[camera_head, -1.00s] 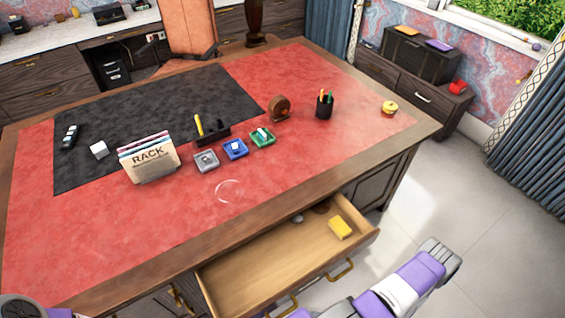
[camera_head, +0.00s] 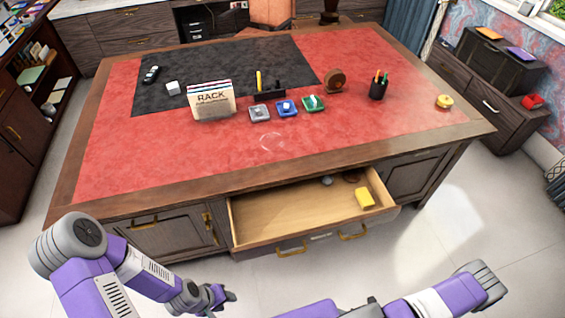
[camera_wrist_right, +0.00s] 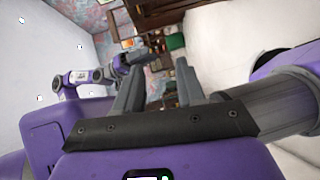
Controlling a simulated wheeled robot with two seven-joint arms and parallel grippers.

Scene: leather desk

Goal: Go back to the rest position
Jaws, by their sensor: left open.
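My left gripper (camera_head: 222,297) is open and empty, low in front of the desk's front side, clear of the open drawer. My left arm comes in from the lower left. My right gripper (camera_wrist_right: 160,68) shows in the right wrist view with its two fingers apart and nothing between them. My right arm crosses the bottom of the head view in front of the drawer; I cannot make out its gripper clearly there.
On top stand a file rack (camera_head: 211,101), small coloured trays and a pen cup (camera_head: 378,86). A dark cabinet (camera_head: 490,85) stands at the right. The floor before the desk is clear.

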